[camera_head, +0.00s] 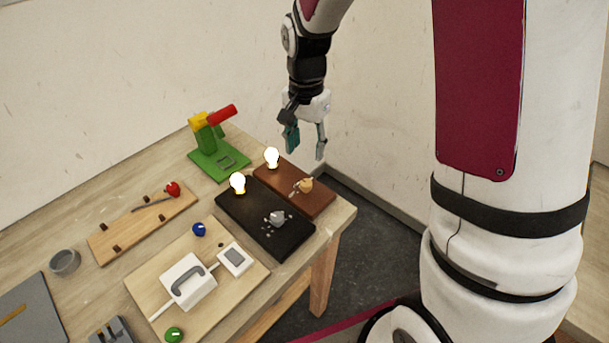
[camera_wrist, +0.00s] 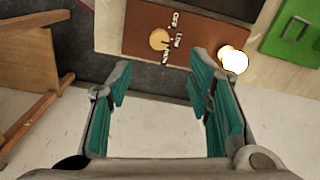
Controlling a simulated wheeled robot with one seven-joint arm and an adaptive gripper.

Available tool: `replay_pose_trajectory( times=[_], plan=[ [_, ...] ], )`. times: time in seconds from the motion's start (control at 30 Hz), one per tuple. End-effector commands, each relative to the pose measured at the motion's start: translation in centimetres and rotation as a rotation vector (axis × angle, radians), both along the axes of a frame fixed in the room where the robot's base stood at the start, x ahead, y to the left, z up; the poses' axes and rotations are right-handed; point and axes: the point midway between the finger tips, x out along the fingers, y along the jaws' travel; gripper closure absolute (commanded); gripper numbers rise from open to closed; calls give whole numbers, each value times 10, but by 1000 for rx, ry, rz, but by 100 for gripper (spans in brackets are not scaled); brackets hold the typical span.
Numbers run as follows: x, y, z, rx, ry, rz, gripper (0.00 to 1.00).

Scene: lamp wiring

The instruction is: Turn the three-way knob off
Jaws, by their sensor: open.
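The tan round knob (camera_head: 305,185) sits on a brown board (camera_head: 322,203) at the right end of the table, with three small white labels beside it. In the wrist view the knob (camera_wrist: 159,39) lies ahead of my fingers. The labels there seem to read off, low and high, but I cannot tell which one the knob points at. The bulb (camera_head: 272,157) on the same board is lit and also shows in the wrist view (camera_wrist: 233,61). My gripper (camera_head: 306,150) is open and empty, fingers pointing down, above and apart from the board.
A black board (camera_head: 255,220) with a grey knob (camera_head: 277,218) and a lit bulb (camera_head: 238,183) lies beside the brown board. A green stand (camera_head: 215,160) with a red arm is behind. Clear floor (camera_head: 385,210) lies right of the table.

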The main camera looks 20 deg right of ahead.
Motion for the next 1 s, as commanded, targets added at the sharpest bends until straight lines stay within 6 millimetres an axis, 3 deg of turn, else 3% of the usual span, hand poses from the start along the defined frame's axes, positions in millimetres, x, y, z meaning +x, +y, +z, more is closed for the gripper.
replay_pose_trajectory(
  times=[0.5, 0.7, 1.0],
  plan=[
    [-2, 0, -96, 0, 4, 1, 54],
    [-1, 0, -112, -1, 2, 2, 54],
    [0, 0, -115, 0, 0, 2, 54]
  ],
)
